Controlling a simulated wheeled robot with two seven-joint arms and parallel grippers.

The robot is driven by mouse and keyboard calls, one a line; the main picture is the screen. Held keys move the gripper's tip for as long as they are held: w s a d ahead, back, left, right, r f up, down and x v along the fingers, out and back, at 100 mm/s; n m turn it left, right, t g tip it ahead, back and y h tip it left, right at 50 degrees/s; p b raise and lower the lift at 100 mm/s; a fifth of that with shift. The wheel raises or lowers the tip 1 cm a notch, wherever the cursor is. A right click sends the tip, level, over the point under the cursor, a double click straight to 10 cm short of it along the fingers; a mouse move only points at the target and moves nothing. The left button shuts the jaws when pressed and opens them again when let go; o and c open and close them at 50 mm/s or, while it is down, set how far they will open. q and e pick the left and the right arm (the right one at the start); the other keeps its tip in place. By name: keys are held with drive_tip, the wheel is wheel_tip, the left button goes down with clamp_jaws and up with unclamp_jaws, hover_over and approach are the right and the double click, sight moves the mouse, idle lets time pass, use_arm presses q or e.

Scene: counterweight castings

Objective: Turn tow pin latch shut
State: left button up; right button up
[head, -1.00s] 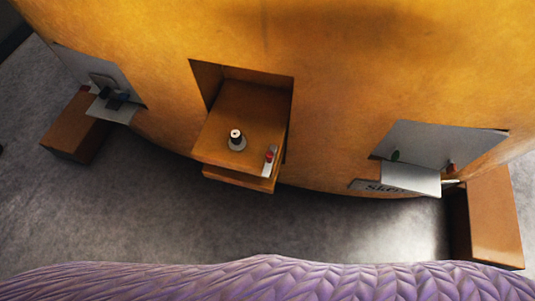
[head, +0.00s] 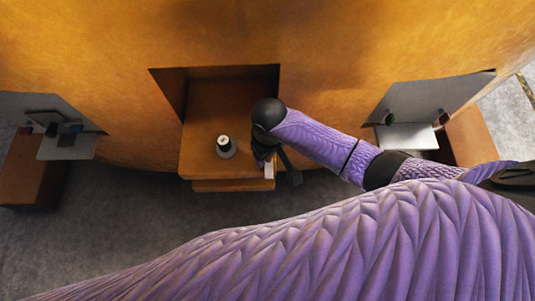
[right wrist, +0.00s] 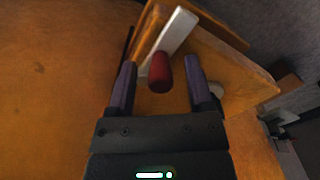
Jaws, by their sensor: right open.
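The tow pin (head: 226,146), dark with a pale top and a round base, stands upright on the orange ledge in the recess. The latch has a red knob (right wrist: 160,73) and a pale flat bar (right wrist: 172,34); the bar's end also shows in the head view (head: 269,170), at the ledge's front right. My right gripper (head: 275,163) is over the latch and hides the knob in the head view. In the right wrist view my right gripper (right wrist: 160,75) is open, with the red knob between its fingers and gaps at both sides. My left gripper is out of view.
The ledge (head: 200,160) sits in a recess of the big orange casting (head: 330,50). Grey plates with small fittings stand left (head: 65,147) and right (head: 410,137). Grey floor (head: 130,215) lies open in front.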

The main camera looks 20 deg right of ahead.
drive_tip(key=shift+f, duration=0.1)
clamp_jaws()
idle(0.6)
idle(0.6)
